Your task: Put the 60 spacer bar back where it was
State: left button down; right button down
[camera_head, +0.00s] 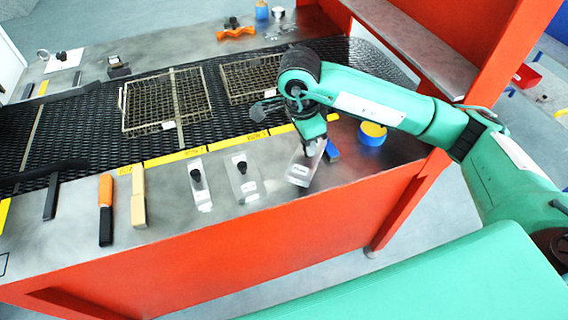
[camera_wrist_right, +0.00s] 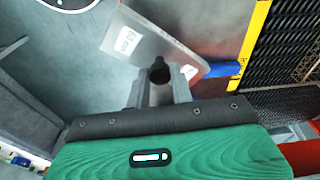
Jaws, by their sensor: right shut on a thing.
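My right gripper (camera_head: 308,144) is over the near metal ledge, at the right of the row of tools. It is shut on the black knob of a grey metal plate, the spacer bar (camera_head: 300,174), which carries a white label. In the right wrist view the fingers (camera_wrist_right: 160,90) close on the knob, and the plate (camera_wrist_right: 150,40) extends beyond them at a slant. The label is too small to read surely. I cannot tell whether the plate touches the ledge. Two other knobbed plates, a wider one (camera_head: 243,188) and a narrower one (camera_head: 200,195), lie to its left. My left gripper is not in view.
A blue piece (camera_head: 333,152) lies close beside my right gripper. A blue and yellow round container (camera_head: 372,135) stands further right. An orange-handled tool (camera_head: 106,210) and a wooden block (camera_head: 138,200) lie left. Wire trays (camera_head: 165,100) rest on the black mesh belt (camera_head: 80,125) behind.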

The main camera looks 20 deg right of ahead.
jog(key=w+a+r+m+g+y, duration=0.1)
jog(key=w+a+r+m+y, duration=0.15)
jog(key=r+m, duration=0.75)
jog(key=w+a+r+m+g+y, duration=0.15)
jog(key=w+m, duration=0.25)
jog(key=m, duration=1.4)
jog(key=shift+t+h, duration=0.5)
jog(key=shift+t, duration=0.05)
jog(key=f+p, duration=0.1)
jog(key=f, duration=0.5)
jog(key=f+p, duration=0.2)
jog(key=f, duration=0.4)
jog(key=f+p, duration=0.1)
jog(key=f, duration=0.5)
jog(key=shift+s+d+f+p, duration=0.2)
jog(key=shift+d+f+p, duration=0.1)
jog(key=shift+p, duration=0.05)
jog(key=shift+f, duration=0.3)
jog(key=c, duration=1.2)
grip_release()
jog(key=shift+r, duration=0.1)
notch_tip(320, 180, up, 12)
jog(key=w+d+b, duration=0.1)
jog(key=b, duration=0.3)
jog(key=shift+w+d, duration=0.15)
